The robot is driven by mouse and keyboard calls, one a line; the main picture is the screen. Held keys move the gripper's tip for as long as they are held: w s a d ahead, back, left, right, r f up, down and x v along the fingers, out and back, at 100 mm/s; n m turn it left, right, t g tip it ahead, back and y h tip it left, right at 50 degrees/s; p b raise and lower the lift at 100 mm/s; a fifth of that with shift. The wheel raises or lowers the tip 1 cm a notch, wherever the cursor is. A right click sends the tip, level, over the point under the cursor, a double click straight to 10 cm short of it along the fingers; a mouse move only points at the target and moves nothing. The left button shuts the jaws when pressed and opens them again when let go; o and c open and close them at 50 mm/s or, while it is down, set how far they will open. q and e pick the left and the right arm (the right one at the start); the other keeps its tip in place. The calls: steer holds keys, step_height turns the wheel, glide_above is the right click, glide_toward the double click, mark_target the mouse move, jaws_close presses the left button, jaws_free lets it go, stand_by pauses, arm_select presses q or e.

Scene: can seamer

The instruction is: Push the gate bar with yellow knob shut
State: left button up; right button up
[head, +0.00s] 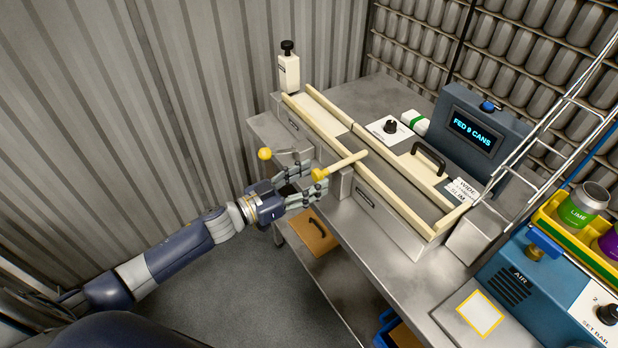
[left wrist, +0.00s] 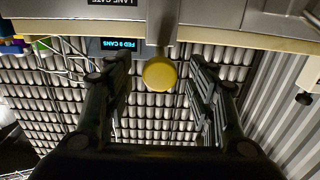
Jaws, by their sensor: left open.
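The gate bar (head: 345,164) is a pale cream rod with a yellow knob (head: 318,174) on its near end. It sticks out from the near side of the can lane, and its far end reaches over the lane's near rail. My left gripper (head: 312,182) is open, with its fingertips at the knob. In the left wrist view the yellow knob (left wrist: 159,73) shows end-on between the two open fingers (left wrist: 158,92), with a gap on each side. A label reading LANE GATE (left wrist: 117,2) is partly cut off above it. My right gripper is not in view.
Another yellow ball knob (head: 265,153) on a metal lever stands left of my gripper. The lane's cream rails (head: 385,195) run along the steel bench (head: 360,235). A black handle (head: 428,158) and a FED 9 CANS display (head: 472,132) lie beyond. Floor at lower left is clear.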

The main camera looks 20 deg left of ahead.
mark_target(315, 176)
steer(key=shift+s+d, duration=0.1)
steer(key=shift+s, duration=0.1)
arm_select(q)
steer(key=shift+c, duration=0.6)
jaws_close()
steer(key=shift+x, duration=1.55)
steer(key=shift+r, duration=0.15)
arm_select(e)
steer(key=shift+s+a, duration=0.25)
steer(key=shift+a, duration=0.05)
